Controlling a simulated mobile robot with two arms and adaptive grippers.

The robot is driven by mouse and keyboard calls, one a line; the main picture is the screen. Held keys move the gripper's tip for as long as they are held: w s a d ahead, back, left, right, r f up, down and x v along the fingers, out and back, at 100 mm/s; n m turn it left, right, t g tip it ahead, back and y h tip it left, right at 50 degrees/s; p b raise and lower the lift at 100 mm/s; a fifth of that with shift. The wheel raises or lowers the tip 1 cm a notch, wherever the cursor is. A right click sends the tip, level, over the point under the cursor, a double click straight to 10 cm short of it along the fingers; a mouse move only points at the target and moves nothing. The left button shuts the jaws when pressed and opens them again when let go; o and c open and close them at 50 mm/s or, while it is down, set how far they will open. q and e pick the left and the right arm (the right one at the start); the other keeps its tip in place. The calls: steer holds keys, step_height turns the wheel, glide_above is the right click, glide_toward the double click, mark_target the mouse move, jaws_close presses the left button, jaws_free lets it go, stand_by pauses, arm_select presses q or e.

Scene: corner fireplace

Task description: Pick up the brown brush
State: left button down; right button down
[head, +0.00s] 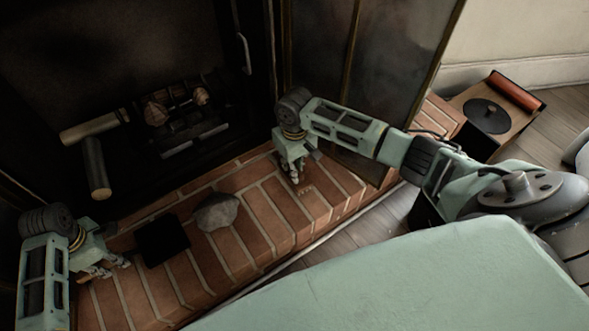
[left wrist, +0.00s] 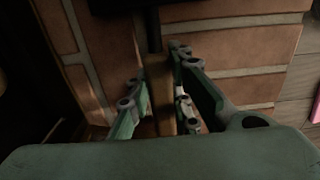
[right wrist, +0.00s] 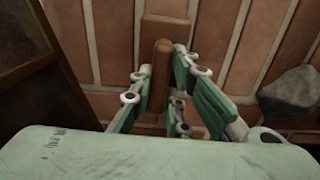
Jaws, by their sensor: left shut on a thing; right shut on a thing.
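The brown brush (right wrist: 160,75) shows in the right wrist view as a reddish-brown bar with a wider block at its far end, over the brick hearth. My right gripper (head: 292,172) is shut on its handle, with the fingers on either side. In the head view the brush is hard to tell from the bricks. My left gripper (head: 112,266) is low over the left end of the hearth. In the left wrist view it is shut on a wooden handle (left wrist: 158,95) with a dark shaft leading to a black flat pan (head: 163,240).
A grey stone (head: 217,212) lies on the brick hearth (head: 262,225) between my grippers. Logs and a grate (head: 190,130) are in the dark firebox behind. A fireplace door (head: 370,70) stands open beside my right arm.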

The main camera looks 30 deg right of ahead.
step_height(320, 180, up, 10)
steer(key=shift+r, duration=0.1)
steer(key=c, duration=2.2)
jaws_free()
jaws_close()
steer(key=w+a+f, duration=0.1)
steer(key=a+f, duration=0.1)
steer(key=a, duration=0.6)
steer(key=w+a+f, duration=0.1)
steer(key=w+a, duration=0.1)
steer(key=a, duration=0.7)
steer(key=shift+s+d+f, duration=0.1)
steer(key=shift+f, duration=1.45)
steer(key=shift+s+d+f, duration=0.1)
steer(key=shift+f, duration=1.4)
steer(key=shift+f, duration=0.55)
steer(key=shift+a, duration=0.15)
steer(key=shift+s+a+f, duration=0.1)
steer(key=shift+a, duration=1.2)
